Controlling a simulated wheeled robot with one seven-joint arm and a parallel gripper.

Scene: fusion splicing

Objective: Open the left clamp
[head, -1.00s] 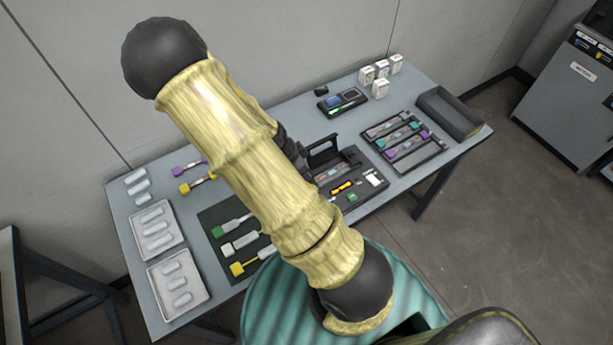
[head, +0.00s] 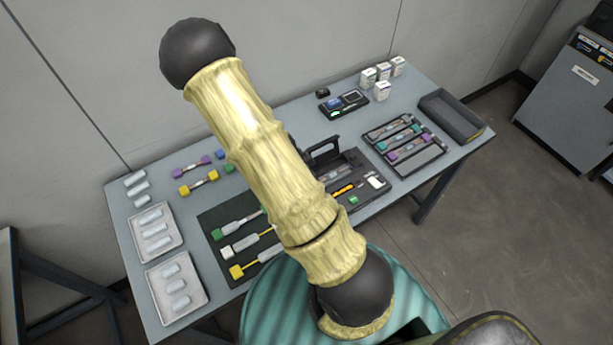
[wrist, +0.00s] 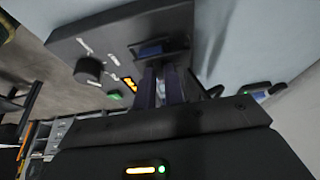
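The dark splicer (head: 366,201) lies on the table with its black lid raised (head: 322,148); my arm hides its left part in the head view. In the wrist view the splicer panel (wrist: 110,52) shows a round knob, and a dark raised part with a blue piece (wrist: 152,50) lies at the fingertips. I cannot make out the left clamp for certain. My gripper (wrist: 164,72) has its two dark fingers close together, tips at or just in front of the blue piece; contact is unclear. My gripper is hidden behind my arm in the head view.
A dark mat with several connector-ended fibres (head: 240,250) lies left of the splicer. Two white trays (head: 152,262) stand at the left edge. A rack of fibres (head: 426,164) and an empty dark bin (head: 464,131) are at the right. A small dark device (head: 330,106) stands behind.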

